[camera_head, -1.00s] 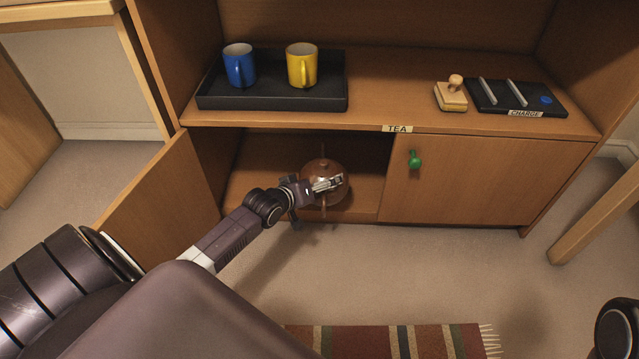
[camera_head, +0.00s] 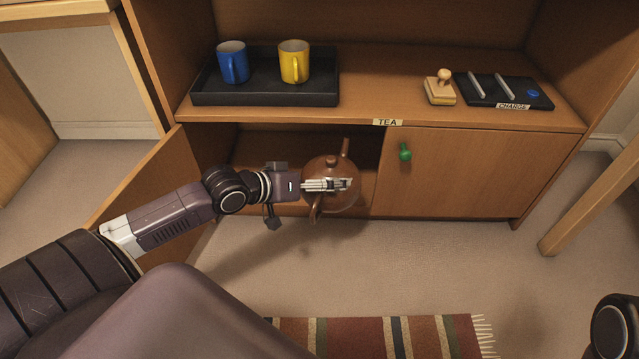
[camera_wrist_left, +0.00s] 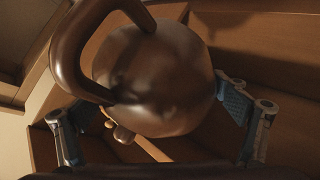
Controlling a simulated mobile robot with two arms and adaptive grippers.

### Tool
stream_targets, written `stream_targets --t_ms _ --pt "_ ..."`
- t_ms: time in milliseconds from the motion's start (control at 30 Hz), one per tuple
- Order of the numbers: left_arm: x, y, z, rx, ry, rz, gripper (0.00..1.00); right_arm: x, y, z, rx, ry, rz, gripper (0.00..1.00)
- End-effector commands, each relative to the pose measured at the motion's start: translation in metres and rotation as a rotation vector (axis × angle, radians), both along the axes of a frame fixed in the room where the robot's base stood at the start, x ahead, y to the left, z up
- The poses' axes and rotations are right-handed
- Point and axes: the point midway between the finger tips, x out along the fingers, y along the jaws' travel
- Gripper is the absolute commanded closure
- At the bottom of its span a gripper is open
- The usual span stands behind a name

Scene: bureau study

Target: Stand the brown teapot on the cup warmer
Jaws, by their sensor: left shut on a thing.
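The brown teapot (camera_head: 327,168) is in front of the open left part of the cabinet, its spout pointing to the back and its handle toward me. My left gripper (camera_head: 328,185) is shut on the teapot's round body and appears to hold it clear of the cabinet floor. In the left wrist view, the teapot (camera_wrist_left: 165,75) fills the middle between the two fingers of the left gripper (camera_wrist_left: 155,110), and its handle arches at the upper left. I cannot identify a cup warmer in either view. My right gripper is out of view.
The shelf above, labelled TEA, holds a black tray (camera_head: 265,97) with a blue mug (camera_head: 232,64) and a yellow mug (camera_head: 293,63). A wooden stamp (camera_head: 440,90) and black CHARGE pad (camera_head: 545,97) are at right. The left cabinet door (camera_head: 150,180) is open. The shelf's middle is clear.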

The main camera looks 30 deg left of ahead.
Motion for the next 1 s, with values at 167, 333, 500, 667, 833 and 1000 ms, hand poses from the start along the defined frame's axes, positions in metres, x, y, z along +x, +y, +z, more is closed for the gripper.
stream_targets --t_ms 167,333,500,667,833,1000 --pt "-0.030 -0.029 0.049 0.008 -0.003 -0.153 0.56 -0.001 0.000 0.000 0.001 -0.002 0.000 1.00" --pt "-0.052 -0.053 0.084 0.002 -0.001 -0.265 0.56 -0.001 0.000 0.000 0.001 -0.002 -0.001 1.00" --pt "-0.067 -0.069 0.112 -0.002 -0.005 -0.345 0.56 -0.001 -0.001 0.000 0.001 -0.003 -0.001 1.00" --pt "-0.083 -0.087 0.141 -0.003 -0.011 -0.430 0.56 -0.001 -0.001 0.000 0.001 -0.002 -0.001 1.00" --pt "-0.102 -0.104 0.170 -0.001 -0.011 -0.523 0.56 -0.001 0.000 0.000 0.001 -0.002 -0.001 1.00" --pt "-0.115 -0.115 0.189 -0.002 -0.010 -0.584 0.56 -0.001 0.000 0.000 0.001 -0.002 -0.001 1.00"
